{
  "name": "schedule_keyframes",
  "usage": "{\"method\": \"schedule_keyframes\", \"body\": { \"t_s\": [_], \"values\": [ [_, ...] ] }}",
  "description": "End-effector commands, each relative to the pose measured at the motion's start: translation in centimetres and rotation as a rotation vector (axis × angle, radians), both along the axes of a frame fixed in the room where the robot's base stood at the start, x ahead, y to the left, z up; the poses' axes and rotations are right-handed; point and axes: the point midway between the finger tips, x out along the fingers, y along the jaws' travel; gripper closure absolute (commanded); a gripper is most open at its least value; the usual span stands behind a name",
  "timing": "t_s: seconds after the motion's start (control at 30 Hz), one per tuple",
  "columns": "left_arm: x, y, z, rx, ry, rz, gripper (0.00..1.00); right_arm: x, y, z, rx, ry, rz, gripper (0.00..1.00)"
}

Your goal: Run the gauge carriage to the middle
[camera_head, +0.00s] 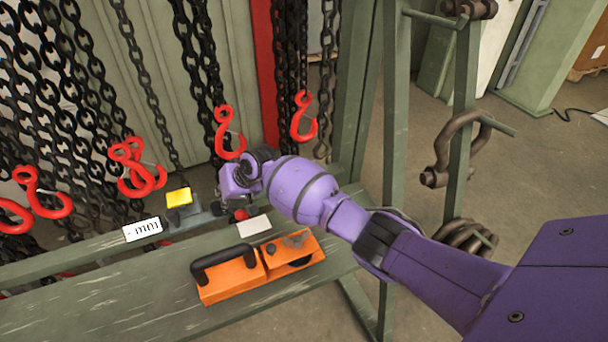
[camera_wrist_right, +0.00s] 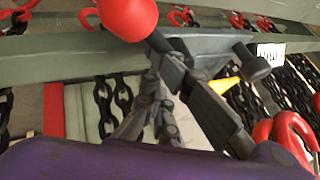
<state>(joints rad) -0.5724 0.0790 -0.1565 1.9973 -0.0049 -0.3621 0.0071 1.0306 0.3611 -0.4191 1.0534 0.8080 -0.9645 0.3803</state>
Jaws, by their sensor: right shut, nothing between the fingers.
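The gauge carriage (camera_head: 188,218) is a dark grey block on the green rail, with a yellow piece (camera_head: 179,198) on top. A red ball knob (camera_head: 240,214) shows at its right end, just below my right gripper (camera_head: 224,201). In the right wrist view the red knob (camera_wrist_right: 127,14) is large at the top, by the grey carriage part (camera_wrist_right: 215,50). My right gripper (camera_wrist_right: 165,100) is shut and empty, close to the knob; I cannot tell whether it touches anything. The yellow piece (camera_wrist_right: 224,86) is partly hidden. My left gripper is out of view.
A white "mm" label (camera_head: 143,230) is on the rail left of the carriage. Black chains with red hooks (camera_head: 229,135) hang behind and around the rail.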

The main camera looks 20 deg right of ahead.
Motion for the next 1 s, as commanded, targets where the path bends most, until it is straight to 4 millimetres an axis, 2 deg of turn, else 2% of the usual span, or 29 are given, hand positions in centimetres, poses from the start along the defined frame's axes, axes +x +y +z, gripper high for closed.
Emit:
{"method": "schedule_keyframes", "body": {
  "t_s": [0.03, 0.1, 0.3, 0.4, 0.6, 0.7, 1.0],
  "values": [
    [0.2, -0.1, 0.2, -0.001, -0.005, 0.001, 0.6, 0.2, 2.5, 0.8, 0.007, -0.009, 0.006, 1.0],
    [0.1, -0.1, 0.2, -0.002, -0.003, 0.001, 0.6, 0.0, 5.0, 0.6, 0.007, -0.007, 0.007, 1.0],
    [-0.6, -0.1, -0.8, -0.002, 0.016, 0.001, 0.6, -0.2, 10.9, 0.4, 0.007, -0.006, 0.005, 1.0],
    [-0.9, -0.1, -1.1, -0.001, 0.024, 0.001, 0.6, -0.3, 13.3, 0.3, 0.006, -0.006, 0.004, 1.0],
    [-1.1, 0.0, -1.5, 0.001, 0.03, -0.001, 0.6, -0.4, 16.4, 0.3, 0.004, -0.005, 0.002, 1.0],
    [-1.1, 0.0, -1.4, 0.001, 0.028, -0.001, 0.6, -0.4, 17.1, 0.3, 0.002, -0.005, 0.001, 1.0],
    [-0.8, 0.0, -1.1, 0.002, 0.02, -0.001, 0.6, -0.4, 17.7, 0.4, 0.002, -0.006, 0.001, 1.0]
  ]
}}
